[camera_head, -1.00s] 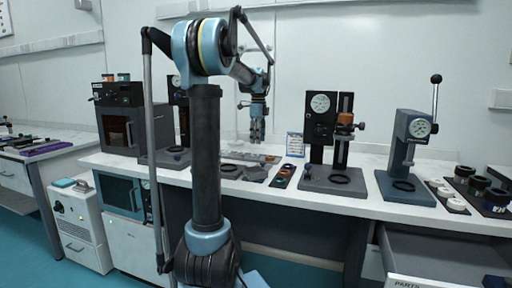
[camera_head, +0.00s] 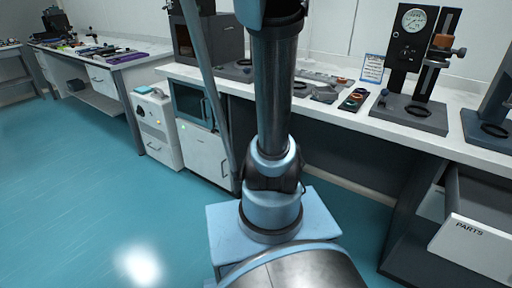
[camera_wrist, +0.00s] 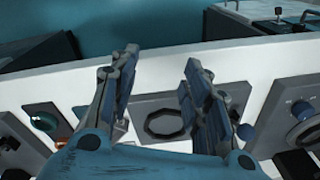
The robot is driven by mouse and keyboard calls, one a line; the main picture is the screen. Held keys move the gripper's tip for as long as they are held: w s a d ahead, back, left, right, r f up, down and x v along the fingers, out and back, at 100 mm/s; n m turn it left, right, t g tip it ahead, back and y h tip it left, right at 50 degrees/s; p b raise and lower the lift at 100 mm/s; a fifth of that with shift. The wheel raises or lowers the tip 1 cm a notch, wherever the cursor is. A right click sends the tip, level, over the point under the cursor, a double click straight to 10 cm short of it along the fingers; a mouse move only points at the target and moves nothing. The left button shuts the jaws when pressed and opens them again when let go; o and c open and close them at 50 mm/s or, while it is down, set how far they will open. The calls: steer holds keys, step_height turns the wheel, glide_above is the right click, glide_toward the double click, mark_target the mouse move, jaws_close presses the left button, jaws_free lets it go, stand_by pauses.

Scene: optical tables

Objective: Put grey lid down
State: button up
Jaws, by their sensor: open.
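A flat grey angular piece (camera_head: 325,94), which may be the grey lid, lies on the white bench beside a dark strip with coloured rings. Its small size leaves its identity unclear. My gripper (camera_wrist: 163,70) is open in the wrist view, with nothing between its fingers. It is over the bench near a grey plate with a dark octagonal ring (camera_wrist: 165,124). My gripper is outside the head view.
A press with a dial (camera_head: 412,20) stands on the bench at right. An open drawer marked PARTS (camera_head: 475,245) juts out below it. A white cabinet (camera_head: 158,130) stands left of my base. Free blue floor (camera_head: 70,190) lies to the left.

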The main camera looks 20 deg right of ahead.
steer(key=s+a+f+n+t, duration=0.1)
steer(key=s+a+f+n, duration=1.2)
steer(key=f, duration=0.4)
steer(key=s+n, duration=0.1)
steer(key=s, duration=0.1)
steer(key=shift+s+a+f, duration=0.15)
steer(key=shift+s+f, duration=0.15)
steer(key=shift+s, duration=0.1)
